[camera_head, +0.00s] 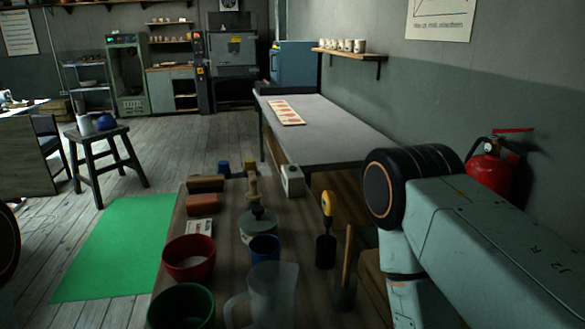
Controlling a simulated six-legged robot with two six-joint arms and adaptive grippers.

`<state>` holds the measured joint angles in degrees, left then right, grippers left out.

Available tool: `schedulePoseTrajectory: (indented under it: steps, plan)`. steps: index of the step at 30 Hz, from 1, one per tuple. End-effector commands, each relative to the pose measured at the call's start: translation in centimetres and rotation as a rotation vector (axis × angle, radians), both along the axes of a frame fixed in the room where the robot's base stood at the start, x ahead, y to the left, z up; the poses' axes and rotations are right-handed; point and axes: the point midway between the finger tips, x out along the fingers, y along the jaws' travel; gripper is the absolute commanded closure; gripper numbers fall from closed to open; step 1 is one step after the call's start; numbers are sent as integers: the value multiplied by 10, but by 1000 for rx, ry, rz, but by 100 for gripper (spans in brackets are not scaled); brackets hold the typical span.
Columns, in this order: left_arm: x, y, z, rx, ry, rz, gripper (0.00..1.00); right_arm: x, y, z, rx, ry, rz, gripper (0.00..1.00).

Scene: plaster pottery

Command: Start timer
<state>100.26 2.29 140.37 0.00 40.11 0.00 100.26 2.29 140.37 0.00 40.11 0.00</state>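A small pale box-shaped device (292,180) stands at the far right of the wooden worktable. It looks like the timer, but its face is too small to read. My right arm fills the right side of the view, and its gripper is not visible. Only a dark rounded bit of my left arm shows at the left edge; its gripper is out of view. Nothing visible touches the pale device.
A grey table (335,137) stands behind. A green mat (115,250) lies left.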

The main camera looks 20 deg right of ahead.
Motion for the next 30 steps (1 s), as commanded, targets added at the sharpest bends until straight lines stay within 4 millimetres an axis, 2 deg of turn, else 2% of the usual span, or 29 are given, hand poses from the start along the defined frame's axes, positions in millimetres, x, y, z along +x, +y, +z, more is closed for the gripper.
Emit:
schedulePoseTrajectory:
  steps: [1, 9, 30]
  plan:
    - [0, 0, 0, 0, 0, 0, 66, 0, 0, 0, 0, 0, 0, 77]
    - [0, 0, 0, 0, 0, 0, 66, 0, 0, 0, 0, 0, 0, 100]
    - [0, 0, 0, 0, 0, 0, 66, 0, 0, 0, 0, 0, 0, 100]
